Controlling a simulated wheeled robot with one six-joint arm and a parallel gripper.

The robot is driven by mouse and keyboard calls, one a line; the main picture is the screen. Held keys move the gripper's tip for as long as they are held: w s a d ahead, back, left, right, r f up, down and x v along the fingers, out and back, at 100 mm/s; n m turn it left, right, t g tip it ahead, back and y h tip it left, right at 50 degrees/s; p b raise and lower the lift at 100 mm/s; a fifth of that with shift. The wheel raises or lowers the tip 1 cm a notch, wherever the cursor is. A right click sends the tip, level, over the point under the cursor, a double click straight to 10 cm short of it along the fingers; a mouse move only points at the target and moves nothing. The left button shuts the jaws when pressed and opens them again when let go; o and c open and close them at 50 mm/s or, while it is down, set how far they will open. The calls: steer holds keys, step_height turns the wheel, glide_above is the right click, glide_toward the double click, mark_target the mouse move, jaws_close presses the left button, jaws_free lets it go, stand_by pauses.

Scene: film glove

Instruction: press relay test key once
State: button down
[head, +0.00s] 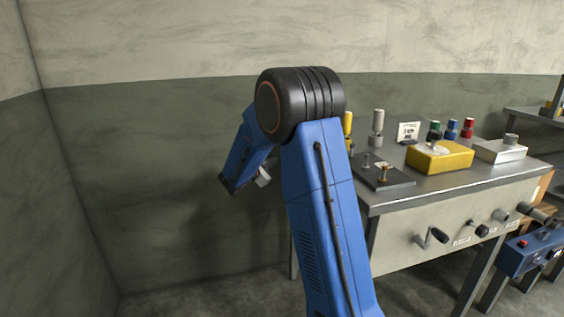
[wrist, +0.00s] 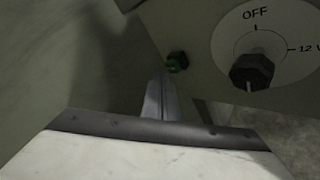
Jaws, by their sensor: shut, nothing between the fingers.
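My gripper (wrist: 163,78) is shut and empty; its thin grey fingers point up the wrist view. Their tips appear close below a small green button (wrist: 177,62) with a dark collar on a pale panel. I cannot tell whether they touch it, and no label shows beside it. In the head view my gripper (head: 263,177) is partly seen behind my blue arm, left of the bench. The green button is not visible there. A dark plate with small metal posts (head: 383,174) lies on the bench. No readable label marks the relay test key.
The pale panel (wrist: 205,85) carries a black dial knob (wrist: 252,71) marked OFF and 12 V. The metal bench (head: 445,190) holds a yellow box (head: 440,162), a grey box (head: 500,151) and several coloured posts. Left of the bench is bare wall (head: 130,190).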

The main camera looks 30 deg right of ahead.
steer(key=shift+s+d, duration=0.1)
steer(key=shift+d, duration=0.25)
steer(key=shift+s+d, duration=0.1)
steer(key=shift+d, duration=0.3)
stand_by(0.8)
steer(key=shift+a, duration=0.15)
stand_by(0.3)
steer(key=shift+w+a, duration=0.2)
steer(key=shift+a, duration=0.5)
steer(key=shift+a, duration=0.1)
steer(key=shift+w+a, duration=0.25)
steer(key=shift+a, duration=0.5)
steer(key=shift+w+a, duration=0.2)
steer(key=shift+a, duration=0.6)
steer(key=shift+w+a, duration=0.25)
steer(key=shift+a, duration=0.5)
steer(key=shift+a, duration=0.1)
